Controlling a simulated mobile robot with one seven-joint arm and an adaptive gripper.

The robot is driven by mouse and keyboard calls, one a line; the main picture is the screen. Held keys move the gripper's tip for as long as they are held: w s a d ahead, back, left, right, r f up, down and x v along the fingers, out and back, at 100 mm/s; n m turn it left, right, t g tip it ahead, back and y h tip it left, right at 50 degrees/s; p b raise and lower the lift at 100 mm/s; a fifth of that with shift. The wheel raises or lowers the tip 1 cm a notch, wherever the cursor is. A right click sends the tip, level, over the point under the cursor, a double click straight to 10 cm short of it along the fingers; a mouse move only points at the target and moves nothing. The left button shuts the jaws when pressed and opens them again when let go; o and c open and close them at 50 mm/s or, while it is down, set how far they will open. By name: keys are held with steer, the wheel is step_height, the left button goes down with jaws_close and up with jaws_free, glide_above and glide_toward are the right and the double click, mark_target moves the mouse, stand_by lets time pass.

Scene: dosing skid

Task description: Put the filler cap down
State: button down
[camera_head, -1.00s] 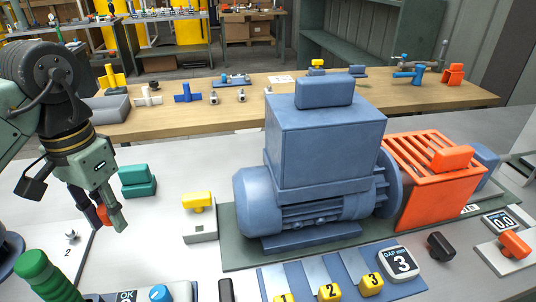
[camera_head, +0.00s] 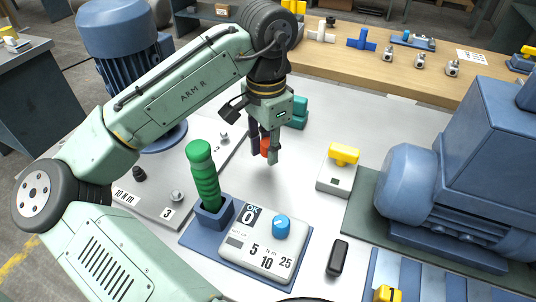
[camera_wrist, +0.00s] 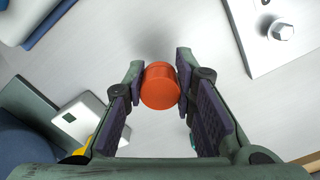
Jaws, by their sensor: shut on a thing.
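The filler cap is a small orange-red cylinder (camera_wrist: 160,86). In the wrist view my gripper (camera_wrist: 160,84) is shut on it, with one finger on each side. In the head view my gripper (camera_head: 265,152) points down over the light grey table top, and the cap (camera_head: 265,146) shows between its fingers. A soft shadow lies on the table just beyond the cap in the wrist view, and the cap appears a little above the surface. The cap's underside is hidden.
A teal block (camera_head: 298,112) stands just behind my gripper. A grey box with a yellow knob (camera_head: 341,155) is to the right. A green-handled tool (camera_head: 203,175) stands upright in front-left, beside a dial unit (camera_head: 265,243). Bare table lies around the gripper.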

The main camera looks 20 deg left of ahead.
mark_target(267, 168)
steer(key=shift+f, duration=1.6)
steer(key=shift+s+f, duration=0.1)
steer(key=shift+f, duration=0.5)
steer(key=c, duration=1.3)
jaws_free()
steer(key=shift+f, duration=0.15)
step_height(267, 168, up, 14)
steer(key=shift+f+b, duration=0.2)
steer(key=shift+b, duration=0.1)
